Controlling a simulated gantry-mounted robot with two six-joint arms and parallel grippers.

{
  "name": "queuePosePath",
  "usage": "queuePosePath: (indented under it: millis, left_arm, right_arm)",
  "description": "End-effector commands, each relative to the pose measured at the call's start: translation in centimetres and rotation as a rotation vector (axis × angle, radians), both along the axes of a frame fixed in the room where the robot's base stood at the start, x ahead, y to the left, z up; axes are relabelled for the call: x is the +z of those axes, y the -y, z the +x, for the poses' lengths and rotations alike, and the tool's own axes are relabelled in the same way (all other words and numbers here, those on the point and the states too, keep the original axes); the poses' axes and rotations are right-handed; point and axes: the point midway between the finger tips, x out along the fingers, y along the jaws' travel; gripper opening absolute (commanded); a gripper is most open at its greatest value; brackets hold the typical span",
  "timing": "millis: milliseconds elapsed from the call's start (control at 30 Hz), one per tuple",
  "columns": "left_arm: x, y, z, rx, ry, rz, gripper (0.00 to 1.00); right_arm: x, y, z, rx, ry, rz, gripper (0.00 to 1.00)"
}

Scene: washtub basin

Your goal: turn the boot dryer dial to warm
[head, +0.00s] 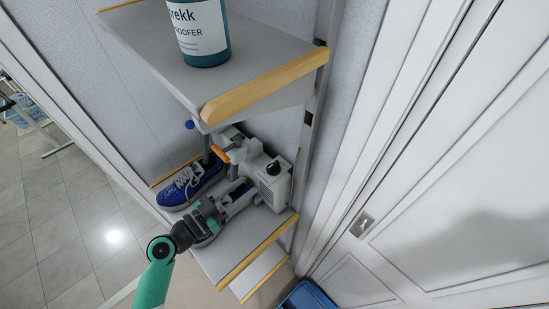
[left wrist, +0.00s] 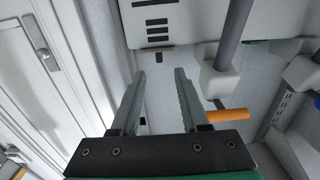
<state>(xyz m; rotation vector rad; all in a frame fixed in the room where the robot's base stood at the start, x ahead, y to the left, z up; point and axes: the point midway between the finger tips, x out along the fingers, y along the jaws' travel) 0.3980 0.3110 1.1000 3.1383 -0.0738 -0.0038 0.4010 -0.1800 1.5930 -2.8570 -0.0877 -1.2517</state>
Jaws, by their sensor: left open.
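The boot dryer (head: 272,188) is a pale grey box on the lower shelf, with a black round dial (head: 273,168) on its upper part. In the left wrist view the dryer's pale body (left wrist: 190,22) with dark slots fills the top, beyond my fingers; I cannot make out the dial there. My left gripper (head: 243,197) reaches in over the shelf, just left of the dryer box. The left wrist view shows its two fingers (left wrist: 160,73) apart with nothing between them. I cannot tell whether they touch the dryer. My right gripper is not in view.
A blue shoe (head: 188,187) sits left of the dryer; another blue shoe is partly hidden by my gripper. An orange-ended part (head: 221,154) sticks out near the dryer. The upper shelf (head: 165,50) with a teal tub (head: 200,30) overhangs. A white door (head: 440,170) stands right.

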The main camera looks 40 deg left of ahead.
Motion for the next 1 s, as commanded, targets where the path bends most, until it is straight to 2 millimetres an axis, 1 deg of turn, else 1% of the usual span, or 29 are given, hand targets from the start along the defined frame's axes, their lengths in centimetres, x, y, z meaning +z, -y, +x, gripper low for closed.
queuePosePath:
  millis: [167, 300, 400, 533, 600, 700, 900, 933, 1000]
  left_arm:
    - [0.4, 0.3, 2.7, -0.006, 0.002, 0.001, 0.45]
    - [0.4, 0.4, 5.9, -0.005, 0.001, 0.002, 0.45]
    - [0.3, 0.5, 8.1, -0.005, 0.002, 0.003, 0.45]
    - [0.2, 0.6, 10.2, -0.003, 0.002, 0.001, 0.45]
    - [0.2, 0.6, 10.9, -0.003, 0.002, 0.002, 0.45]
    - [0.1, 0.6, 11.3, -0.002, 0.002, 0.002, 0.45]
    - [0.1, 0.6, 11.4, -0.001, 0.002, 0.002, 0.45]
    - [0.1, 0.6, 11.4, -0.001, 0.001, 0.002, 0.43]
    - [0.1, 0.6, 11.3, -0.001, 0.001, 0.002, 0.31]
  right_arm:
    - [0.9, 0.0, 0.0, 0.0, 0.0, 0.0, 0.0]
    - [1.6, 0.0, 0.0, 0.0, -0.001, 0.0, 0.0]
    - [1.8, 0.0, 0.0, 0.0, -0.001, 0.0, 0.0]
    - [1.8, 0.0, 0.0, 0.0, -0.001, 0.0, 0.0]
    - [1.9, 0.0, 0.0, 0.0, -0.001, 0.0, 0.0]
    - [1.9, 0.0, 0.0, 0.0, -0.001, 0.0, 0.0]
    - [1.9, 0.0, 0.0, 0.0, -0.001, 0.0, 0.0]
    - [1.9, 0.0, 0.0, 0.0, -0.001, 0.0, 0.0]
    - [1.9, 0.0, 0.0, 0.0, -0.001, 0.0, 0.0]
